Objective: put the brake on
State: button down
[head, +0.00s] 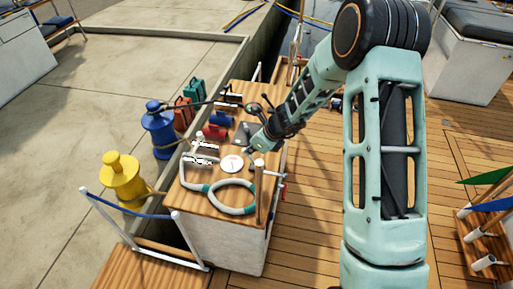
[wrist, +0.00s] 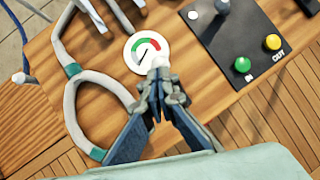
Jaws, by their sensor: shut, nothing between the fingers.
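My gripper (head: 250,152) is shut and empty above the wooden console top (head: 187,203); in the wrist view its fingertips (wrist: 159,72) meet just below a round dial (wrist: 142,53). The dial has green and red bands and also shows in the head view (head: 232,163). A dark control panel (wrist: 235,45) lies right of my fingertips in the wrist view. It carries a grey knob or lever (wrist: 222,6), a green button (wrist: 242,64) marked IN and a yellow button (wrist: 272,42) marked OUT. I cannot tell which control is the brake.
A pale hose ring with teal bands (head: 234,196) lies on the console's near end. Red (head: 214,131) and blue (head: 219,118) items stand toward its far end. Yellow (head: 121,180) and blue (head: 160,130) bollards stand left. Open deck planks (head: 310,230) lie right.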

jog(key=shift+w+a+f, duration=0.1)
jog(key=shift+a+f, duration=0.05)
jog(key=shift+a, duration=0.4)
jog(key=shift+a, duration=0.1)
